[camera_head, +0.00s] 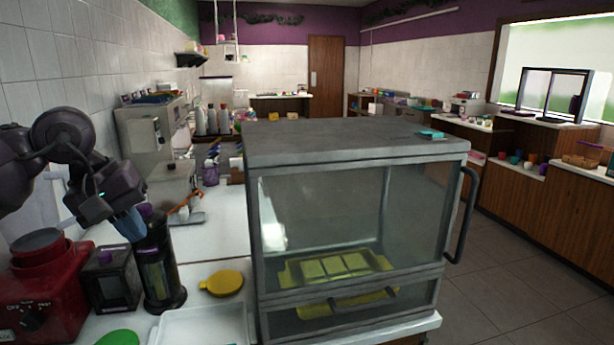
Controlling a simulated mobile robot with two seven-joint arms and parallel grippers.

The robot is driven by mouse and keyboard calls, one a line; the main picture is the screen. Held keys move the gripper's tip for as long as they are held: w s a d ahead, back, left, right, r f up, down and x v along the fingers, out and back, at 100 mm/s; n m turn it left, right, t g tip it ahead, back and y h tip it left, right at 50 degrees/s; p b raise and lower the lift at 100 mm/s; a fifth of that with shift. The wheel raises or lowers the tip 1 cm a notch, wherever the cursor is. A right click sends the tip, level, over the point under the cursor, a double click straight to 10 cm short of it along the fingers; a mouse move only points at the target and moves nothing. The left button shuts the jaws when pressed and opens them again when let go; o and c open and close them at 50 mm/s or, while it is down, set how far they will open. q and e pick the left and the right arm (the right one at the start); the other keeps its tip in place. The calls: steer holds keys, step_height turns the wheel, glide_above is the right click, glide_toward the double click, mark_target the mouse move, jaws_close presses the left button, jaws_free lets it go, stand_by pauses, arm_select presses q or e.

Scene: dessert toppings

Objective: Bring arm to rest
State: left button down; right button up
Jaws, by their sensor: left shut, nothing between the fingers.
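My left arm comes in from the left edge, bent at its dark joints. My left gripper (132,226) points down over the left counter, with its bluish fingers shut and empty. It appears in front of or beside a tall black dispenser (158,262); I cannot tell whether they touch. My right gripper and right arm are not in the picture.
A grey glass-fronted cabinet (330,146) with a yellow tray inside fills the middle. A red blender base (45,290), a black container (110,278), a yellow lid (223,283) and a white tray (202,328) crowd the counter. Floor at right (510,250) is clear.

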arm_select(q)
steer(key=s+d+f+n+g+h, duration=0.1)
steer(key=s+d+f+n+h, duration=0.2)
steer(key=d+f+n+h, duration=0.35)
steer(key=s+d+f+n+g+h, duration=0.1)
steer(key=s+d+f+n+h, duration=0.2)
steer(key=d+f+n+h, duration=0.3)
steer(key=s+a+f+m+t+y, duration=0.1)
steer(key=a+f+m+t+y, duration=0.2)
steer(key=f+m+t, duration=0.55)
steer(key=s+a+f+m+t+y, duration=0.1)
steer(key=a+f+m+t+y, duration=0.25)
steer(key=m, duration=0.95)
steer(key=s+a+f+m+t+y, duration=0.1)
steer(key=a+f+m+t+y, duration=0.15)
steer(key=f+m+t, duration=0.6)
steer(key=s+a+f+n+g+y, duration=0.4)
steer(key=s+f+n+g+y, duration=0.3)
steer(key=s+f+n, duration=0.5)
steer(key=s+g, duration=0.2)
steer(key=s, duration=0.1)
